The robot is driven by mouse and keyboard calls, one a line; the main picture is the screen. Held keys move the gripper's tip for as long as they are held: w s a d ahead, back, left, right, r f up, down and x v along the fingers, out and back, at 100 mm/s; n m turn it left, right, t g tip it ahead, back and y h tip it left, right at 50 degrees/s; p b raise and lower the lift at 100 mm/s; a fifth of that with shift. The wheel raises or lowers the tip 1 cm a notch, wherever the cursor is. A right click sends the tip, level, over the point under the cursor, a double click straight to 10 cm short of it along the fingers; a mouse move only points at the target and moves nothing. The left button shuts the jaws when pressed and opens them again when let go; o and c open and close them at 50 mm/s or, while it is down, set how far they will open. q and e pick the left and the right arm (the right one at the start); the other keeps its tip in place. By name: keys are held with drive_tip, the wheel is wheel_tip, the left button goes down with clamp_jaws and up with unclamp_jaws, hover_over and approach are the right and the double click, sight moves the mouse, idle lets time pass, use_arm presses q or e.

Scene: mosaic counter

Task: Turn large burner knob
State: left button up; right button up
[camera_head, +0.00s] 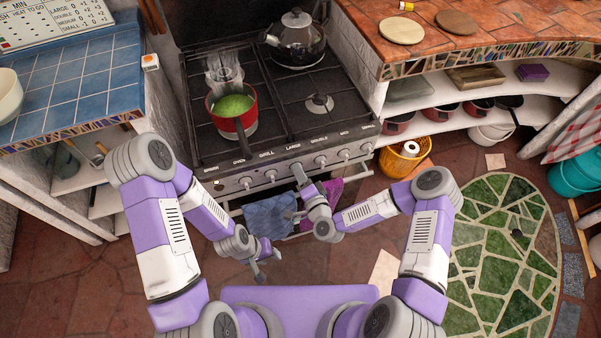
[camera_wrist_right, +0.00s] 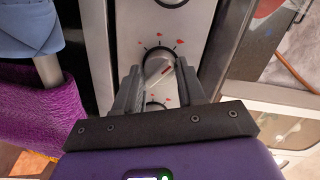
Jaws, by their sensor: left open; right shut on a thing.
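The stove's front panel carries a row of round metallic knobs, with labels along the stove edge above. My right gripper (camera_head: 299,174) is at the panel below the label "LARGE" and largely hides the knob there. In the right wrist view, that silver knob (camera_wrist_right: 157,66) sits between the fingers of my right gripper (camera_wrist_right: 159,68), which are shut on it. Small red marks ring the knob on the panel. My left gripper (camera_head: 262,272) is open and empty, low in front of the stove, apart from the knobs.
A red pot (camera_head: 247,122) with green contents stands on the hob, its handle pointing forward. A kettle (camera_head: 297,40) stands at the back. Blue (camera_head: 270,217) and purple (camera_head: 328,191) cloths hang below the panel near my grippers. A tiled counter (camera_head: 75,85) flanks the stove on the left.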

drive_tip(key=shift+r+n, duration=0.15)
drive_tip(key=shift+n, duration=0.45)
drive_tip(key=o, duration=1)
drive_tip(key=shift+o, duration=0.2)
drive_tip(key=shift+s, duration=0.1)
drive_tip(key=p+v, duration=0.1)
drive_tip(key=v, duration=0.6)
drive_tip(key=shift+s, duration=0.25)
